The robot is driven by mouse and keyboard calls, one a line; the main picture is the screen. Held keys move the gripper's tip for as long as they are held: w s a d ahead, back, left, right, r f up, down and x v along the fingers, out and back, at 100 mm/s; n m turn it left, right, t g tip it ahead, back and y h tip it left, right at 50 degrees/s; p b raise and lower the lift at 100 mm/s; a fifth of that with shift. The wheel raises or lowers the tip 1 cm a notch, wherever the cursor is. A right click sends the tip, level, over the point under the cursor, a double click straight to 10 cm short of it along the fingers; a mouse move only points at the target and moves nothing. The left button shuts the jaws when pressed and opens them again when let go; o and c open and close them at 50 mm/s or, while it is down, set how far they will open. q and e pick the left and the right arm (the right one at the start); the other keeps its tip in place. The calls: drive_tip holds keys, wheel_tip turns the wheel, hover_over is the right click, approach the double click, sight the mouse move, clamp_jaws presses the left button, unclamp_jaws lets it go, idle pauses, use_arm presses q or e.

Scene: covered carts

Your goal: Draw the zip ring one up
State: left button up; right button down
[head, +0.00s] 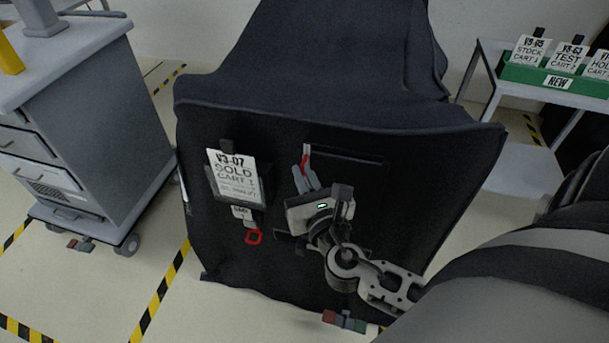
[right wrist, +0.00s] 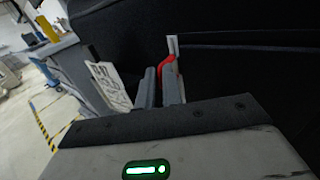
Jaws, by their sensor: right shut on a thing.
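A black cover (head: 400,210) hangs over a cart in the middle of the head view. My right gripper (head: 305,175) is in front of it, its fingers pointing up. In the right wrist view the gripper (right wrist: 159,82) is shut on a red ring (right wrist: 169,68), partly hidden by the fingers. The ring also shows as a small red strip in the head view (head: 305,159), beside the left end of a dark horizontal strip (head: 345,158). A second red ring (head: 253,237) hangs free, lower left, below the card. My left gripper is not in view.
A white card reading V3-07 SOLO CART 1 (head: 236,178) hangs on the cover, left of my right gripper. A grey drawer cabinet (head: 90,120) stands at the left. A table with a green card box (head: 550,80) is at the back right. Yellow-black tape marks the floor.

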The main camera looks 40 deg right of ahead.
drive_tip(key=shift+r+p, duration=0.35)
drive_tip(key=shift+r, duration=0.6)
drive_tip(key=c, duration=1.5)
unclamp_jaws()
drive_tip(key=shift+f, duration=0.1)
drive_tip(key=shift+c, duration=0.2)
